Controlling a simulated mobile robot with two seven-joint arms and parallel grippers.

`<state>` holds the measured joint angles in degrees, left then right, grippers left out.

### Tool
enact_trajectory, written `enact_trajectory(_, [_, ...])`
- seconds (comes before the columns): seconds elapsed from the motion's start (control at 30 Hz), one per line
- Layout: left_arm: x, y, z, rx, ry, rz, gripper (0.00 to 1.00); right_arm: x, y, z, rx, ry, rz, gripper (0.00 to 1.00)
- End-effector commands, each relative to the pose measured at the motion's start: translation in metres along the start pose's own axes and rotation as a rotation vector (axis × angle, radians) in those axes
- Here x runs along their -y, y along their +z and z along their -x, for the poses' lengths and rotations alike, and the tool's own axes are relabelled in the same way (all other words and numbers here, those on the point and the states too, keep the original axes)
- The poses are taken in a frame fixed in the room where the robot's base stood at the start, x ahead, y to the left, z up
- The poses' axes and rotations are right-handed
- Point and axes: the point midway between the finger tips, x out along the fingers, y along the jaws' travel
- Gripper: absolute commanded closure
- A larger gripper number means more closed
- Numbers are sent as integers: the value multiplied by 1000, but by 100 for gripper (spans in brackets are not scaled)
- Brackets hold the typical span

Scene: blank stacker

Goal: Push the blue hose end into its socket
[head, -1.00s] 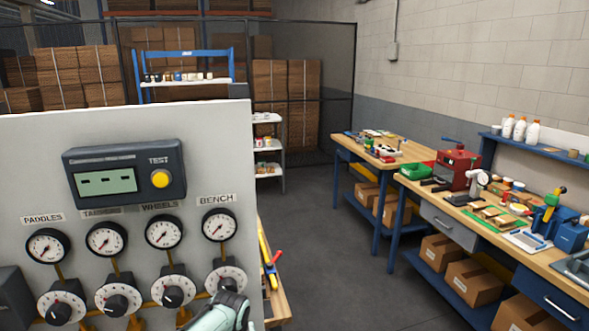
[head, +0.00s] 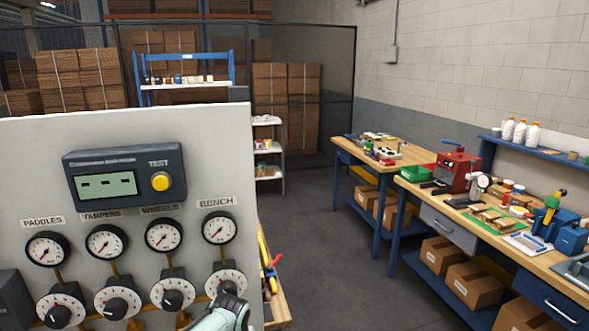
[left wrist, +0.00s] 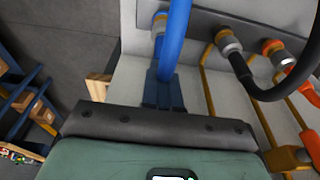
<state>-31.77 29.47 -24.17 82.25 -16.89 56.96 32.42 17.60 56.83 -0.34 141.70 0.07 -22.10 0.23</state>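The blue hose (left wrist: 174,40) runs down from the top edge of the left wrist view to the dark fingers of my left gripper (left wrist: 163,90). The fingers appear closed around its lower part; the grip and the hose tip are partly hidden. In the head view only a pale green part of my arm shows at the bottom, below the BENCH gauge. My right gripper is not in view.
A black hose (left wrist: 268,92) and an orange hose (left wrist: 300,70) join fittings to the right of the blue one. The grey panel (head: 60,150) carries several gauges and knobs. Workbenches (head: 440,205) stand to the right, with open floor (head: 330,250) between.

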Motion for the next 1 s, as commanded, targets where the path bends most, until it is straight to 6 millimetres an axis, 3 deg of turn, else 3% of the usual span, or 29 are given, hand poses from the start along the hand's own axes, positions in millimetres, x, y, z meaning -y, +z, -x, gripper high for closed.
enact_trajectory(1.0, [0,2,-6,3,-2,0,100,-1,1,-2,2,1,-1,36])
